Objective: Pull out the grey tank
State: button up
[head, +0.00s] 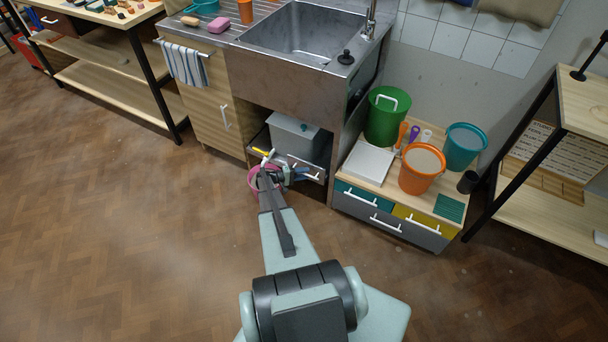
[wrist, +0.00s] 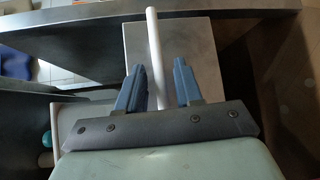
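The grey tank (head: 295,137) is a lidded box under the sink. It stands in a low pull-out tray (head: 318,161) with white bar handles at its front. My gripper (head: 298,174) is low at the front of this tray. In the wrist view my gripper (wrist: 160,82) has its two blue fingers apart, one on each side of a white bar (wrist: 154,50). A gap shows between the bar and the right finger. A light grey face lies behind the bar; I cannot tell whether it is the tank. My arm hides part of the tray front.
A pink bucket (head: 261,183) stands close beside my gripper. The sink cabinet door (head: 208,100) is at the left. A low drawer unit (head: 390,217) with buckets on top stands at the right. The wood floor (head: 120,220) in front is clear.

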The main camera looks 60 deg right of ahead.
jog(key=shift+s+d, duration=0.15)
jog(key=shift+c, duration=0.4)
grip_shut()
